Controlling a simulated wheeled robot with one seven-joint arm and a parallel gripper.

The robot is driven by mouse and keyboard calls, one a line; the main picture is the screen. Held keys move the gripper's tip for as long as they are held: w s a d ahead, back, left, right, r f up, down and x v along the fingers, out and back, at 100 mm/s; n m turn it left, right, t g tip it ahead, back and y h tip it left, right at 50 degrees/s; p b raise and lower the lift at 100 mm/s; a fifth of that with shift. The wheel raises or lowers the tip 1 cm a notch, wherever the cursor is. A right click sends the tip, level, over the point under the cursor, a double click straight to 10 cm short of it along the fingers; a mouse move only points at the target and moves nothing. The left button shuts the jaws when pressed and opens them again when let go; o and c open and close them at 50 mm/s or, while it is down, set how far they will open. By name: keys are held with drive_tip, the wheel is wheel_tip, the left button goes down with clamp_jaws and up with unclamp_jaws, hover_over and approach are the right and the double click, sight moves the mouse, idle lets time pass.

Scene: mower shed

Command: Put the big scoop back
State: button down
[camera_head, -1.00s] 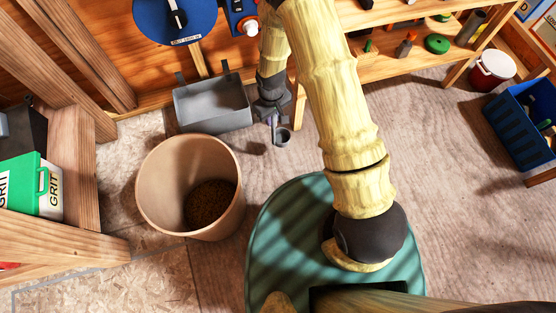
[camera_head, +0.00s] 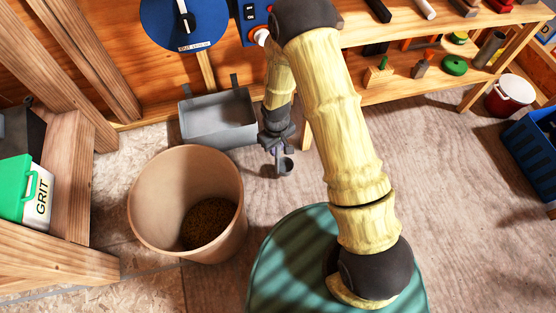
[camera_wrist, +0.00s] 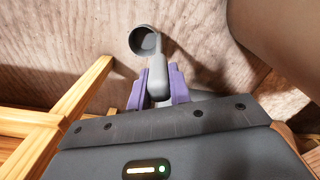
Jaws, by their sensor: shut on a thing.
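My gripper (camera_head: 277,146) is shut on the handle of a grey scoop (camera_head: 286,166). The scoop hangs below the jaws with its round cup lowest, over the floor. In the wrist view the purple fingers (camera_wrist: 158,87) close on the grey handle, and the scoop's cup (camera_wrist: 145,41) points away from the gripper. A grey metal trough (camera_head: 219,120) hangs by hooks on the wall just left of my gripper. A tan bin (camera_head: 140,205) with brown grain (camera_head: 209,223) in the bottom stands to the lower left, apart from the scoop.
A wooden shelf unit (camera_head: 440,32) with tools stands at the right. A red-and-white bucket (camera_head: 508,97) and a blue crate (camera_head: 528,140) are at far right. A grit box (camera_head: 36,195) is at the left. The floor between is clear.

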drive_tip(key=shift+f, duration=0.6)
wheel_tip(320, 180, down, 4)
drive_tip(key=b, duration=0.2)
drive_tip(key=shift+b, duration=0.35)
drive_tip(key=shift+r, duration=0.1)
drive_tip(key=c, duration=1.3)
unclamp_jaws()
